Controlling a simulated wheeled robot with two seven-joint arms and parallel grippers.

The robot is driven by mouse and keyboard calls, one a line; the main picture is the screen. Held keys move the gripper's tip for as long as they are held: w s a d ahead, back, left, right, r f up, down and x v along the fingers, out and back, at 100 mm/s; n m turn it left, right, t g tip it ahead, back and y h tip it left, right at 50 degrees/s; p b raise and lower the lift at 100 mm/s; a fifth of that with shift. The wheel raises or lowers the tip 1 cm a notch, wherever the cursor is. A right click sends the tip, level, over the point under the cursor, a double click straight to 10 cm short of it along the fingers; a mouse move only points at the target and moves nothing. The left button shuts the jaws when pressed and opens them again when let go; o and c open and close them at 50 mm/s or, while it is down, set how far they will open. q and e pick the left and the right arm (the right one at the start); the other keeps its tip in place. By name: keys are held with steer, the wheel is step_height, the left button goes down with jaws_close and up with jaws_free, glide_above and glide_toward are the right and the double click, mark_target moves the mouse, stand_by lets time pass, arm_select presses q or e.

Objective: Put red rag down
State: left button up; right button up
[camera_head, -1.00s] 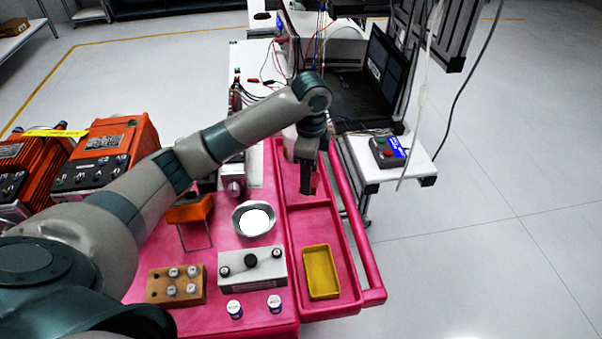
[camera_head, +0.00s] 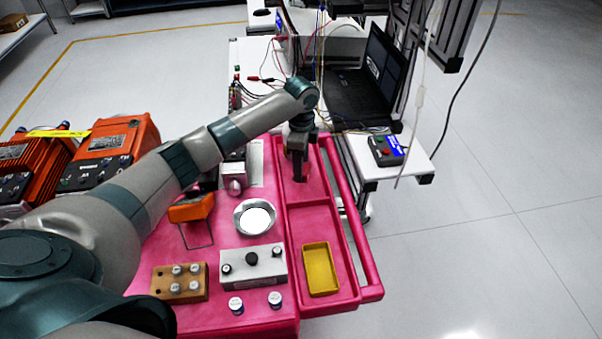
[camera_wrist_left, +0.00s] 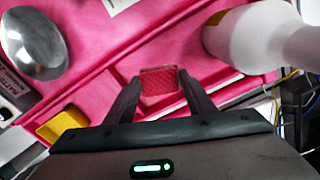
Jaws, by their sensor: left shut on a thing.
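My left gripper (camera_head: 299,176) is over the upper compartment of the pink cart's side tray (camera_head: 320,222), its fingers pointing down. In the left wrist view the gripper (camera_wrist_left: 162,88) is shut on the red rag (camera_wrist_left: 160,80), a small textured red piece between its fingertips. The rag is mostly hidden by the fingers in the head view. I cannot tell whether it touches the tray floor. My right gripper is not in view.
A yellow bin (camera_head: 321,270) sits in the tray's near compartment. A round metal dish (camera_head: 255,217) is left of the tray. A white bottle (camera_wrist_left: 255,35) stands close to the gripper in the wrist view. A grey control box (camera_head: 253,265) is nearer.

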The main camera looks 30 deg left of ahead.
arm_select(q)
step_height(320, 180, down, 3)
steer(key=shift+f+p, duration=0.2)
steer(key=shift+p, duration=0.5)
steer(key=shift+f, duration=0.2)
steer(key=shift+f, duration=0.15)
steer(key=o, duration=1.2)
